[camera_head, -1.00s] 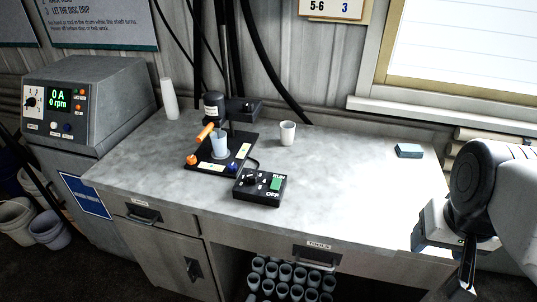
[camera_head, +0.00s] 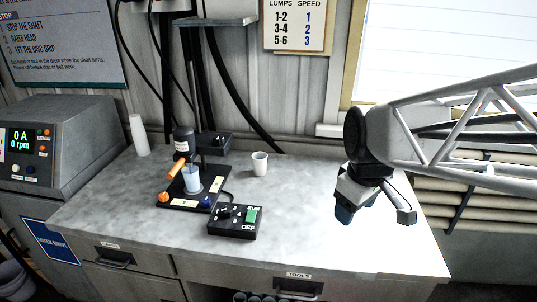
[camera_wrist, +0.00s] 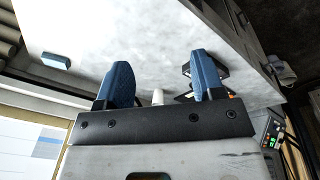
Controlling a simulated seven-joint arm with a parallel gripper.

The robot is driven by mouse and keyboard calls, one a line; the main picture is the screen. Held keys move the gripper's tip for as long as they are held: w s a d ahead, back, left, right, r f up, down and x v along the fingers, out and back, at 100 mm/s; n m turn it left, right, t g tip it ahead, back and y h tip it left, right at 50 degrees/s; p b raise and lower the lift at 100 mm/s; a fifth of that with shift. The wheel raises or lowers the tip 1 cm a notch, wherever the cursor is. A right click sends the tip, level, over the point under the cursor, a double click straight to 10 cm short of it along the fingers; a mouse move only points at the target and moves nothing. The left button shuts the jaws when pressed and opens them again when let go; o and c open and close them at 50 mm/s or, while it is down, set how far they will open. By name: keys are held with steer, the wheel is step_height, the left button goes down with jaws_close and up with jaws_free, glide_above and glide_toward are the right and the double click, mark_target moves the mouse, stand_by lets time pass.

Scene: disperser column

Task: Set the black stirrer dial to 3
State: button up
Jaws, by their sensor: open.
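The black control box (camera_head: 235,222) lies on the grey bench, in front of the stirrer stand. Its small black stirrer dial (camera_head: 224,213) is on the left of its top, with a green RUN/OFF switch (camera_head: 253,215) to the right. The dial's pointer is too small to read. My gripper (camera_head: 372,217) is in the air over the right part of the bench, well to the right of the box. In the wrist view its two blue fingers (camera_wrist: 160,92) are apart with nothing between them. The box is partly hidden behind a finger there.
The stirrer stand (camera_head: 178,203) holds a clear cup (camera_head: 192,180) behind the box. A white cup (camera_head: 260,163) stands right of it. A display unit (camera_head: 70,145) reads 0 A and 0 rpm. A wall chart (camera_head: 297,28) pairs lumps with speeds. The bench's right side is clear.

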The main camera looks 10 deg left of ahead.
steer(key=w+a+f+n+g, duration=0.1)
steer(key=w+a+f+n, duration=0.3)
steer(key=w+a+n, duration=0.8)
steer(key=n, duration=0.7)
glide_above(227, 209)
steer(key=shift+g, duration=0.4)
step_height(227, 209, down, 8)
steer(key=shift+a, duration=0.15)
steer(key=shift+f, duration=0.1)
steer(key=shift+f, duration=3.8)
steer(key=c, duration=0.9)
